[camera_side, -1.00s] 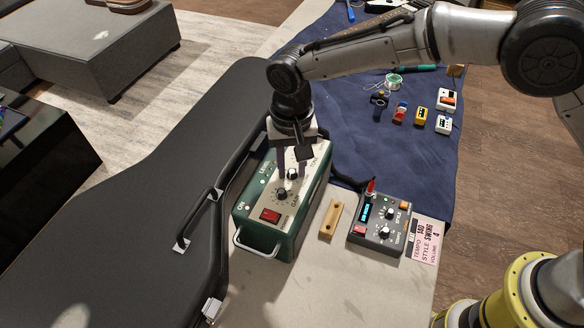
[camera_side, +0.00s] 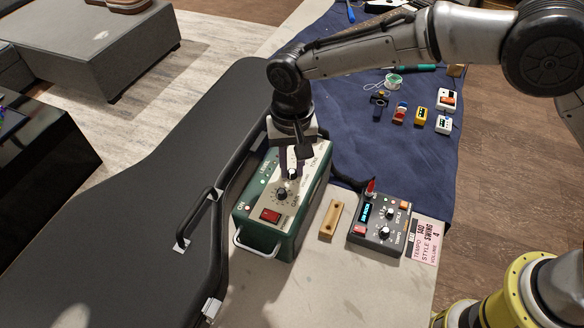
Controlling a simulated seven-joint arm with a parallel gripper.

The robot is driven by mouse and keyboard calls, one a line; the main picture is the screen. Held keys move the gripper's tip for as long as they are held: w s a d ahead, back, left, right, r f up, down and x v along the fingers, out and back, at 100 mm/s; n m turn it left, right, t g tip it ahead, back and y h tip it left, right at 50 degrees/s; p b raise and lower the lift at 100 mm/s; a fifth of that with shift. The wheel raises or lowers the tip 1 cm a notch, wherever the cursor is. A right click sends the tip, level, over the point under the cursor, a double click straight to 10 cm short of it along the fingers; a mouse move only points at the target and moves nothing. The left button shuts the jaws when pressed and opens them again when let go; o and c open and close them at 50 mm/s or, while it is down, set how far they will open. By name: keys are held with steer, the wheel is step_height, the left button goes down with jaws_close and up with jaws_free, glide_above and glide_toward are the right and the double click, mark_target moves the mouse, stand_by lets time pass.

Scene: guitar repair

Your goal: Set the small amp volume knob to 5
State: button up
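The small amp (camera_side: 268,243) is a green box with a pale top panel, standing on the bench beside the black case. A dark knob (camera_side: 282,194) sits on the panel just behind a red switch (camera_side: 270,215). A second knob (camera_side: 292,174) sits farther back on the panel, partly hidden by my fingers. My gripper (camera_side: 291,172) points down over the panel, with its fingers close together on both sides of this second knob. They appear shut on it. The panel lettering and the knob's setting are too small to read.
A grey device (camera_side: 380,222) with knobs and a lit display stands to the right. A pink card (camera_side: 424,241) reads tempo, style swing, volume 4. A wooden block (camera_side: 331,218) lies between amp and device. The black case (camera_side: 130,235) with its handle borders the amp's left.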

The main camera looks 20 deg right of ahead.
steer(key=m, duration=0.6)
jaws_close()
steer(key=m, duration=0.6)
steer(key=o, duration=0.5)
jaws_free()
steer(key=n, duration=0.4)
steer(key=shift+n, duration=0.3)
steer(key=n, duration=0.4)
